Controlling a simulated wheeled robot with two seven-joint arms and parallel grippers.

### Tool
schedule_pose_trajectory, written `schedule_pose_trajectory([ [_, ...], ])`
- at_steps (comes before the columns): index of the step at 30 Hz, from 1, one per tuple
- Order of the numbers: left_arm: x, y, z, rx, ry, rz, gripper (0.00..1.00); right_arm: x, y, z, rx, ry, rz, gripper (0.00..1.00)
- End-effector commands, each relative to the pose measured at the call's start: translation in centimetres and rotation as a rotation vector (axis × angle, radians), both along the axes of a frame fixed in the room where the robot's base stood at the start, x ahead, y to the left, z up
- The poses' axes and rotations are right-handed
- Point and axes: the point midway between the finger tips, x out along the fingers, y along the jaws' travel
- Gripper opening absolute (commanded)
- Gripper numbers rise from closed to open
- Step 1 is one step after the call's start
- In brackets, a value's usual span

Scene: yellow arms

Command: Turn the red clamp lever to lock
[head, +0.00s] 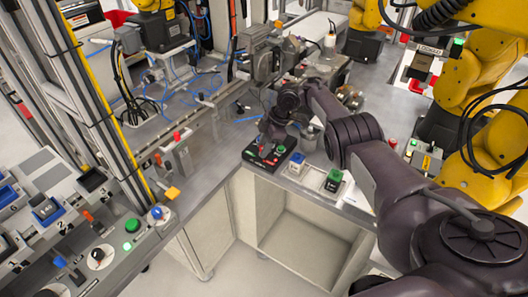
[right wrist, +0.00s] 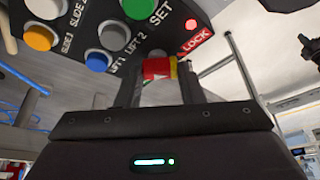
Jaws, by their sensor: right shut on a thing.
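The red clamp lever (right wrist: 157,68), with a yellow band, sits between the two fingers of my right gripper (right wrist: 160,80) in the right wrist view. The gripper is shut on it. A red LOCK label (right wrist: 194,46) and a lit red lamp (right wrist: 191,24) are to the right of the lever. In the head view my right gripper (head: 267,139) reaches down onto the black control box (head: 281,151) at the bench's front edge. The gripper largely hides the lever there. My left gripper is not in view.
Beside the box are a blue button box (head: 297,163) and a green button box (head: 333,180). Colored buttons, one green (right wrist: 138,9), show close to my fingers. Yellow robot arms (head: 478,75) stand at the right. Open shelving (head: 307,240) lies under the bench.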

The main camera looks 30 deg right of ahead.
Motion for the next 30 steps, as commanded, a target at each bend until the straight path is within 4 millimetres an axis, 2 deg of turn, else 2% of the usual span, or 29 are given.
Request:
schedule_pose_trajectory([
  [15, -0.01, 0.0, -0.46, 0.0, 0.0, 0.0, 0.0, -0.02, -0.06, 0.05, -0.002, 0.001, 0.022, 0.12],
  [16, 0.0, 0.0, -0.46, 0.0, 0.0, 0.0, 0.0, -0.02, -0.06, 0.05, -0.002, 0.0, 0.022, 0.36],
  [21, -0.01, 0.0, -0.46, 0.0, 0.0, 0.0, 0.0, -0.01, -0.05, 0.03, -0.002, 0.001, 0.022, 0.56],
  [30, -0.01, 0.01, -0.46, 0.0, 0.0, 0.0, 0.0, -0.01, -0.12, 0.25, -0.001, 0.0, 0.02, 0.56],
])
